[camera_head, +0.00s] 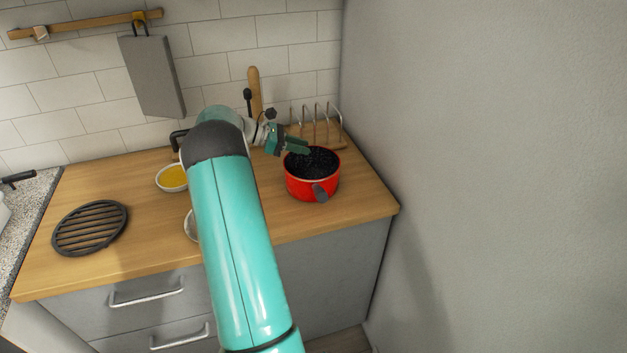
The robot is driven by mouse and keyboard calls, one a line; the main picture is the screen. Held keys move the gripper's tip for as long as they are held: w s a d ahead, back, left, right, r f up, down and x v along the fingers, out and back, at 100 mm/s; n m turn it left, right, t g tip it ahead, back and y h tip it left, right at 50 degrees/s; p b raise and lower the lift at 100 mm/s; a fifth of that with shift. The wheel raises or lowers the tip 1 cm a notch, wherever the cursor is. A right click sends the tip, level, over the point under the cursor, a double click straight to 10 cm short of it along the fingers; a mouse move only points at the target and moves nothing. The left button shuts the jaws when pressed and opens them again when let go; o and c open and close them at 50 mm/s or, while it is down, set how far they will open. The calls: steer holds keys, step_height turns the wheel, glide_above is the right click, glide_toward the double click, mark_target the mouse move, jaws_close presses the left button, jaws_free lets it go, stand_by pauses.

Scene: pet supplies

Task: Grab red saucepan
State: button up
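The red saucepan (302,188) stands upright on the right part of the wooden worktop (140,227). Its inside is dark and speckled, and a short dark handle (320,193) points toward the front. My gripper (305,148) is at the end of my teal arm, at or just above the pan's back-left rim. I cannot tell whether it touches the rim. The fingers are small here and overlap, so I cannot tell whether they are open or shut.
A wire rack (321,112) stands behind the pan. A bowl with yellow contents (172,178) and a round black trivet (90,228) are to the left. A grey board (152,77) hangs on the tiled wall. A plain wall (480,170) bounds the right side. My arm hides part of the worktop's middle.

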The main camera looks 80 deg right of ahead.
steer(key=shift+s+d+f, duration=0.1)
steer(key=shift+s+f, duration=0.1)
steer(key=shift+s, duration=0.15)
jaws_close()
